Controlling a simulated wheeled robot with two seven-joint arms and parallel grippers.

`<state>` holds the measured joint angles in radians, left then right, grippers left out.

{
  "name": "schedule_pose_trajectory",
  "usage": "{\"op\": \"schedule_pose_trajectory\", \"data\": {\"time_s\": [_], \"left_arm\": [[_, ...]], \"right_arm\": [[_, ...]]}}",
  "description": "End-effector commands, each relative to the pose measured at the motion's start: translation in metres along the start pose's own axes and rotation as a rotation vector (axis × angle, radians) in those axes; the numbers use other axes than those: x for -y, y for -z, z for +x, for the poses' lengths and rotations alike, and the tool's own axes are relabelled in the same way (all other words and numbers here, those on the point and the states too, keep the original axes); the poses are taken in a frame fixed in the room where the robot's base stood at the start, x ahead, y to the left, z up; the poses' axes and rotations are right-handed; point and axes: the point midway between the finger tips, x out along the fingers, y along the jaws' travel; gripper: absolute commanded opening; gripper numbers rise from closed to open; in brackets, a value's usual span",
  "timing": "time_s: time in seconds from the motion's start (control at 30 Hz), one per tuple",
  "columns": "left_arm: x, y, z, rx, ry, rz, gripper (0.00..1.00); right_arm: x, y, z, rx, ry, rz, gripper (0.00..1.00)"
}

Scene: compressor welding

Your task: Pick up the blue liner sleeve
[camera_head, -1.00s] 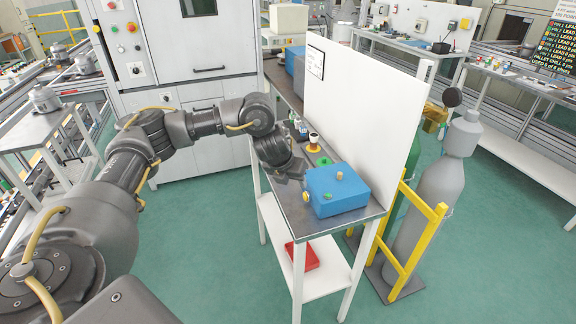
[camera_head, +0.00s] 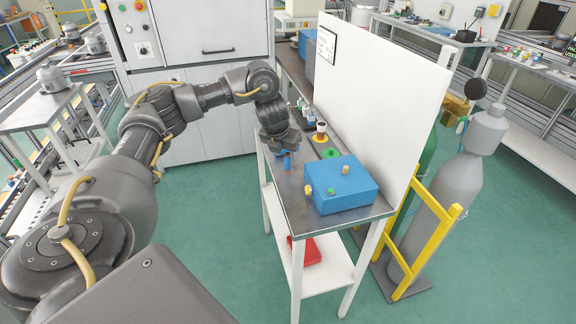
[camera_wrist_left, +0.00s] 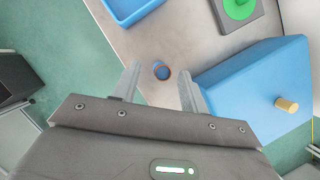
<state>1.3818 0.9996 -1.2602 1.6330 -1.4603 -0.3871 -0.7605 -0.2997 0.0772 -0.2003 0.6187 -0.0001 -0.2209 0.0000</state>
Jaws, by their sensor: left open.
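The blue liner sleeve (camera_wrist_left: 161,71) is a small round ring seen from above on the grey bench top in the left wrist view. In the head view a small upright blue piece (camera_head: 287,163), apparently the sleeve, shows just below my left gripper (camera_head: 281,150). My left gripper (camera_wrist_left: 159,76) is open. In the wrist view its fingertips lie on either side of the sleeve, with gaps between. I cannot tell how far the tips are above the bench. My right gripper is not in view.
A blue box with knobs (camera_head: 345,187) stands close to the gripper's right. A green disc on a dark plate (camera_wrist_left: 240,10) and a blue tray (camera_wrist_left: 128,12) lie further off. A white panel (camera_head: 380,105) walls the bench's right side. A red bin (camera_head: 306,252) sits below.

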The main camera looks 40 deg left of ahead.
Motion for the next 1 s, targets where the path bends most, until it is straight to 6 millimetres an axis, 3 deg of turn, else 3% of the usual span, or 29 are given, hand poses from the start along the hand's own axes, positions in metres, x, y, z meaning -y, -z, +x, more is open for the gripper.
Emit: {"op": "schedule_pose_trajectory", "data": {"time_s": [0.13, 0.5, 0.77, 1.0], "left_arm": [[0.002, 0.000, 0.005, -0.001, 0.001, 0.001, 0.44], [0.003, 0.000, 0.049, -0.002, 0.000, 0.001, 0.44], [0.003, -0.001, 0.052, 0.001, 0.001, 0.001, 0.44], [0.003, -0.001, 0.052, 0.000, 0.001, 0.001, 0.15]], "right_arm": [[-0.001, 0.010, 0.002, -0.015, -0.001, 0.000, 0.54], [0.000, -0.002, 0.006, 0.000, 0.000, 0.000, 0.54], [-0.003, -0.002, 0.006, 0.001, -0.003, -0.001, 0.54], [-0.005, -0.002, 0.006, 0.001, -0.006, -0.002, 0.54]]}}
